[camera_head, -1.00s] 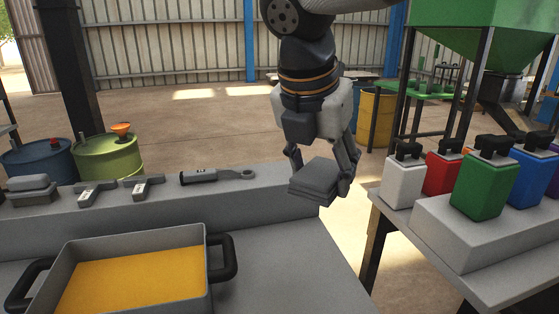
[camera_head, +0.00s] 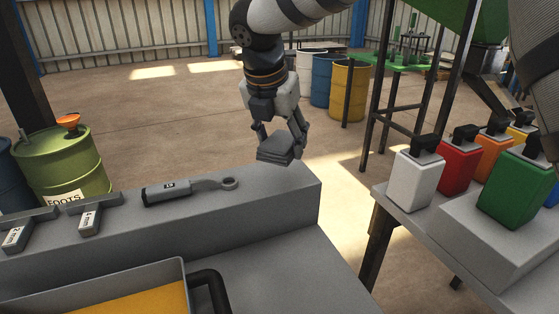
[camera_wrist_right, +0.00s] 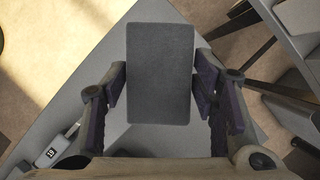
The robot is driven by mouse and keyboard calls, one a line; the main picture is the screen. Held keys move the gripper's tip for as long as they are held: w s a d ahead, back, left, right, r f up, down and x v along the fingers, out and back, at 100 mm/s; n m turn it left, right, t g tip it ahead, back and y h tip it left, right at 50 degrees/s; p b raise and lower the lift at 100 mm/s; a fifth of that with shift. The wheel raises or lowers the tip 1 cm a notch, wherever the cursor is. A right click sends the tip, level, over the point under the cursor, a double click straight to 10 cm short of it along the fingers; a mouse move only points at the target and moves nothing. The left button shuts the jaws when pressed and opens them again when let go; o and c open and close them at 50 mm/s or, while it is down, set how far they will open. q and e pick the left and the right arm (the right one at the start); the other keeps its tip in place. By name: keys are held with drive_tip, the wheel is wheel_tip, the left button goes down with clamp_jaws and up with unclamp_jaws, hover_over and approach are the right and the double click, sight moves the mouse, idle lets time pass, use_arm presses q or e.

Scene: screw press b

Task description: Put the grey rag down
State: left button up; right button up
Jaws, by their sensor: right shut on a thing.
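The grey rag (camera_head: 275,151) is a folded, flat pad held between the fingers of my right gripper (camera_head: 279,140). It hangs above the raised grey ledge near its right end, right of the wrench. In the right wrist view the rag (camera_wrist_right: 160,70) shows as a dark grey rectangle, with the fingers of the right gripper (camera_wrist_right: 160,95) on both sides of it. The gripper is shut on the rag. How far the rag is above the ledge is hard to tell. My left gripper is not in view.
A wrench with a labelled handle (camera_head: 170,191) and grey tagged tools (camera_head: 90,217) lie on the ledge (camera_head: 250,200). A grey pan (camera_head: 172,275) with yellow contents stands in front. Coloured canisters (camera_head: 414,178) stand on the right table. The ledge's right end is bare.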

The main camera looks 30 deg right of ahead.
sight(275, 139)
drive_tip(key=w+f, duration=0.1)
drive_tip(key=w+d+f, duration=0.1)
drive_tip(key=f, duration=0.1)
drive_tip(key=shift+w+f, duration=0.2)
drive_tip(key=shift+w, duration=0.05)
drive_tip(key=shift+s+a+x, duration=0.1)
drive_tip(key=shift+a+x, duration=0.05)
drive_tip(key=shift+x, duration=0.85)
drive_tip(key=shift+s+a+x, duration=0.1)
drive_tip(key=shift+a+x, duration=0.1)
drive_tip(key=shift+x, duration=0.8)
drive_tip(key=o, duration=1.4)
drive_tip(key=shift+f, duration=0.15)
drive_tip(key=shift+c, duration=0.2)
drive_tip(key=v, duration=1.2)
